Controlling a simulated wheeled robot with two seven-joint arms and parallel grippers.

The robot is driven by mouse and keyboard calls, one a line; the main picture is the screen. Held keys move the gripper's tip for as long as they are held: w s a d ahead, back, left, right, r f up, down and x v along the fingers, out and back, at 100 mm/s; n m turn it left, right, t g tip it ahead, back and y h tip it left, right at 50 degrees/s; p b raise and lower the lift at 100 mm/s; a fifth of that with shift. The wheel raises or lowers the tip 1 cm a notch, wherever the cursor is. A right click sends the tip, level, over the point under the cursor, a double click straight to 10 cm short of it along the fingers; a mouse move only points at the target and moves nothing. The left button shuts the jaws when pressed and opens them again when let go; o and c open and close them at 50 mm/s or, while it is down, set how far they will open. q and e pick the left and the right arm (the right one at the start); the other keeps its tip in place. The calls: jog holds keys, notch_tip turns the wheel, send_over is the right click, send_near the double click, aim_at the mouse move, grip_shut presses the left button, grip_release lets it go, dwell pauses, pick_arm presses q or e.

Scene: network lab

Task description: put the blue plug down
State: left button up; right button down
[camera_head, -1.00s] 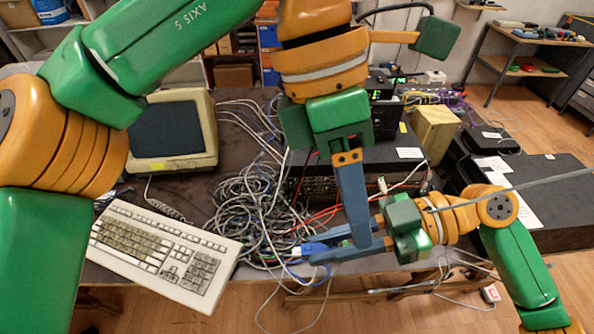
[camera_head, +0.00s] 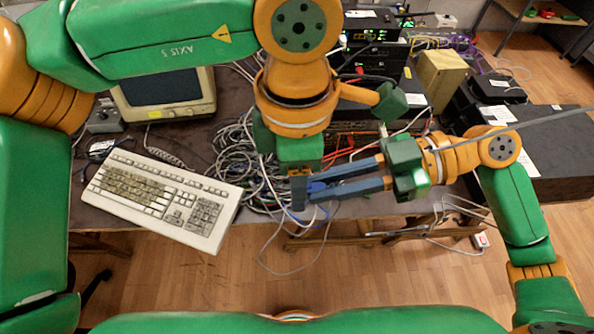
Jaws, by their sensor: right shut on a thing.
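The blue plug (camera_head: 317,187) shows small at the table's front edge, between the fingertips of my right gripper (camera_head: 314,188). My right gripper comes in from the right and is shut on the plug. Its two long grey-blue fingers point left. My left gripper (camera_head: 298,192) points down just left of the plug, close to the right fingertips. Its fingers overlap in this view, so I cannot tell whether they are open or shut, or whether they touch the plug. The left wrist hides part of the table behind it.
A tangle of grey cables (camera_head: 232,165) lies on the table left of the grippers. A beige keyboard (camera_head: 162,200) lies at the front left, below an old monitor (camera_head: 165,95). Network gear (camera_head: 372,60) stands at the back.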

pick_arm(q)
grip_shut()
pick_arm(e)
jog(key=c, duration=0.8)
grip_release()
jog(key=shift+o, duration=0.2)
